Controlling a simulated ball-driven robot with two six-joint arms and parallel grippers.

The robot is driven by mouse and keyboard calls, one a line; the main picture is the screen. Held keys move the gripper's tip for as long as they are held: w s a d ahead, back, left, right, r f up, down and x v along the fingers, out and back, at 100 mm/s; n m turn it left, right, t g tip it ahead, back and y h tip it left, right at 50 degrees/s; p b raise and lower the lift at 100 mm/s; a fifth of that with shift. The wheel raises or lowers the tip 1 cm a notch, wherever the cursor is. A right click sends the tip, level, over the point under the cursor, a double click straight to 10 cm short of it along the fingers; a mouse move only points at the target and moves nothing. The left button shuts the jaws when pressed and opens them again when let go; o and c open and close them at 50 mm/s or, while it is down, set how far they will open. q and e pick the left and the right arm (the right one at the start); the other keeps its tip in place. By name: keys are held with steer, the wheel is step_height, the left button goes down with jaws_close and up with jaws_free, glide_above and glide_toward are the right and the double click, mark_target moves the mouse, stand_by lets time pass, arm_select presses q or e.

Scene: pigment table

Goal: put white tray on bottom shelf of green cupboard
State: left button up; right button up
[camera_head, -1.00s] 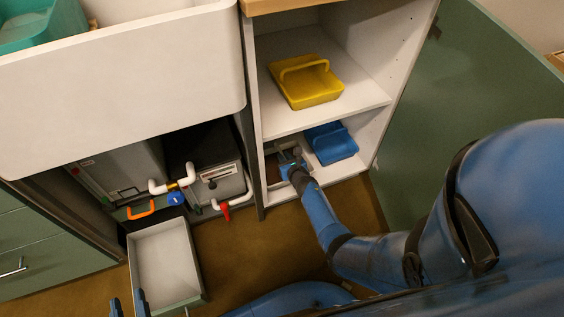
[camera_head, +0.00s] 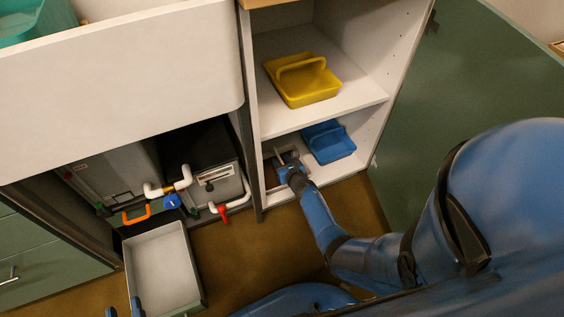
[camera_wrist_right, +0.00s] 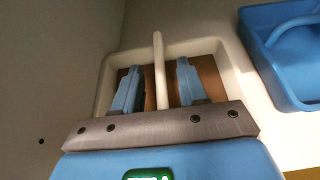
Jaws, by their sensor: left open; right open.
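The white tray (camera_wrist_right: 205,48) has an upright handle and a brown inside. It stands on the bottom shelf of the green cupboard (camera_head: 345,172), at the left, beside a blue tray (camera_head: 329,142). My right gripper (camera_wrist_right: 156,85) is open, with one finger on each side of the handle and a gap showing at both sides. In the head view my right gripper (camera_head: 283,162) covers much of the tray. My left gripper (camera_head: 123,309) is open and empty at the bottom left, cut by the picture's edge, by the open drawer.
A yellow tray (camera_head: 302,82) stands on the shelf above. The cupboard's green door (camera_head: 440,110) is open to the right. The open white drawer (camera_head: 163,268) juts out at lower left, below grey tanks (camera_head: 112,178) with white pipes (camera_head: 183,178). Brown floor lies clear between drawer and cupboard.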

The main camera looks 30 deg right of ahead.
steer(key=shift+r, duration=0.15)
steer(key=shift+s+r+p, duration=0.15)
steer(key=shift+s+p, duration=0.2)
steer(key=shift+p, duration=0.1)
steer(key=s+a+r+m+t+p, duration=0.1)
steer(key=s+a+r+m+p, duration=0.3)
steer(key=s, duration=0.5)
steer(key=s+a+r+m+p, duration=0.2)
steer(key=s+r+m, duration=0.3)
steer(key=s, duration=0.4)
steer(key=s+a+r+m+t, duration=0.1)
steer(key=s+a+r+m, duration=0.1)
steer(key=s+r+m, duration=0.6)
steer(key=s+a+r+m+t, duration=0.2)
steer(key=s+r+m, duration=0.7)
steer(key=r+m, duration=0.5)
steer(key=m, duration=0.4)
steer(key=shift+s+r+y, duration=0.2)
steer(key=shift+r+y, duration=0.2)
steer(key=shift+a, duration=0.1)
